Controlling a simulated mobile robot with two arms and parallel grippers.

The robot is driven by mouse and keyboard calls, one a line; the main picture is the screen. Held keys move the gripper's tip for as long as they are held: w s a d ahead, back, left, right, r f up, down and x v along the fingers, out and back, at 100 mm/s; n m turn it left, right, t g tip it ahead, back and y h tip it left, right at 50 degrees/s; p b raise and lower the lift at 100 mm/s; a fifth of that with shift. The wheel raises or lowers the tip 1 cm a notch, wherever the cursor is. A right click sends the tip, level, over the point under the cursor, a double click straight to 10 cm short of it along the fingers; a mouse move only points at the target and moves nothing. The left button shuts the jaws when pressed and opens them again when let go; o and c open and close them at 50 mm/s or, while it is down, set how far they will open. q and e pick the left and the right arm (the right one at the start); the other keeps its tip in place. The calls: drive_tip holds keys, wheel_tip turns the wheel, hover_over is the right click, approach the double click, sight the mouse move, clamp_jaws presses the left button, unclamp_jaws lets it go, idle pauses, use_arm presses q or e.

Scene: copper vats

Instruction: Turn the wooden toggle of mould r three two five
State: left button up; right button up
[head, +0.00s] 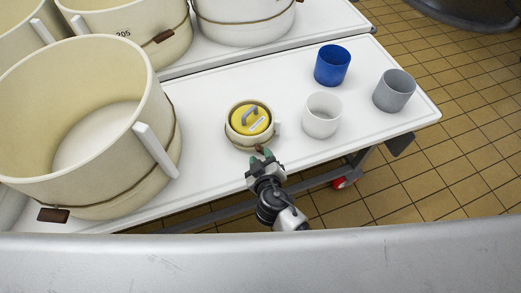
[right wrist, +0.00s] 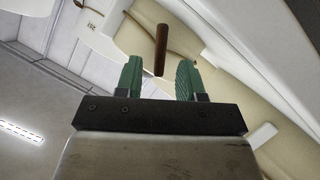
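A small cream mould (head: 235,136) with a yellow disc (head: 249,119) with a grey handle inside it stands on the white table. Its brown wooden toggle (head: 260,149) is on the near side, partly hidden by my right gripper (head: 262,160). In the right wrist view the toggle (right wrist: 161,50) is a dark brown bar, almost upright in the picture. My right gripper (right wrist: 160,82), with green fingers, is open; the toggle's lower end shows between the fingers with a gap on each side. A small label (right wrist: 91,27) is too small to read surely. My left gripper is not in view.
A large open cream mould (head: 150,120) stands left, with a white paddle-like handle (head: 155,148). More large moulds, one marked 205 (head: 122,33), stand behind. Blue (head: 332,66), white (head: 321,116) and grey (head: 394,91) cups stand right. The table's near edge is close below my gripper.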

sight(260, 153)
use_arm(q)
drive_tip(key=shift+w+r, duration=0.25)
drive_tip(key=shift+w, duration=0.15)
use_arm(e)
drive_tip(key=shift+x, duration=1.6)
clamp_jaws()
drive_tip(key=b, duration=0.1)
drive_tip(key=n+b, duration=0.1)
drive_tip(key=shift+s+a+f+n+h+b, duration=0.1)
drive_tip(key=shift+f+n+h+b, duration=0.15)
drive_tip(key=shift+n+h+b, duration=0.1)
drive_tip(key=shift+n+t+h+b, duration=0.35)
drive_tip(key=shift+n+t+b, duration=0.25)
drive_tip(key=shift+b, duration=0.35)
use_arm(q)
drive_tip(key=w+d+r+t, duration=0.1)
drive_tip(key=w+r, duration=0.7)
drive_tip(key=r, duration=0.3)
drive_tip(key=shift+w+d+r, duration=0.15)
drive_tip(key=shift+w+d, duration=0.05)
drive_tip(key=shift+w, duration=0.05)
use_arm(e)
drive_tip(key=shift+r, duration=0.1)
unclamp_jaws()
